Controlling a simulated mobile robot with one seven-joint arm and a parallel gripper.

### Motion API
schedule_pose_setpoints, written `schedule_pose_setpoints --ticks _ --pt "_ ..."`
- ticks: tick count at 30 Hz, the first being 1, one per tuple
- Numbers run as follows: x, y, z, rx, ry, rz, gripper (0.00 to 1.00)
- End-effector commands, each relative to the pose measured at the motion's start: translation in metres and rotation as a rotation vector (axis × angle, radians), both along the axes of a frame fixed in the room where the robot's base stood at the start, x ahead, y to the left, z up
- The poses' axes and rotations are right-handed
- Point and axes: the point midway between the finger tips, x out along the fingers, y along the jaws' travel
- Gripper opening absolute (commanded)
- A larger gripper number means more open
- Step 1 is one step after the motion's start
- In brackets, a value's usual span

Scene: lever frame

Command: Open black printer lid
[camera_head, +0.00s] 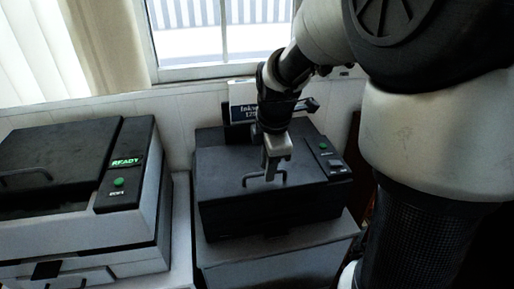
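The black printer (262,213) stands on a grey stand right of centre. Its flat lid (222,165) is down and has a thin dark handle (250,180) near its front edge. My gripper (270,175) points downward over the lid, at the handle's place in the picture. Its fingers overlap part of the handle. I cannot tell whether they touch it or whether they are open or shut.
A grey and black printer (80,235) with a lit READY display stands at the left. A small sign (243,113) is behind the black printer. A window (220,35) and curtain (105,45) are at the back. A narrow gap separates the printers.

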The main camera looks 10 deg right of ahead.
Motion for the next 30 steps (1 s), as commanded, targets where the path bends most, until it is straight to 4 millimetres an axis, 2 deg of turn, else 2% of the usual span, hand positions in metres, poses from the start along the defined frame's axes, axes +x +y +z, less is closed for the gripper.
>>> schedule_pose_setpoints --ticks 1,3,4,16,23,30 --pt "0.000 0.000 0.000 0.000 0.000 0.000 0.13" --pt "0.000 0.000 0.000 0.000 0.000 0.000 0.01" --pt "0.000 0.000 0.000 0.000 0.000 0.000 0.00" --pt "0.002 0.000 0.008 -0.001 0.021 0.000 0.00" --pt "0.012 0.000 0.032 -0.001 0.110 0.000 0.00" --pt "0.035 -0.001 0.062 -0.001 0.131 0.000 0.00"
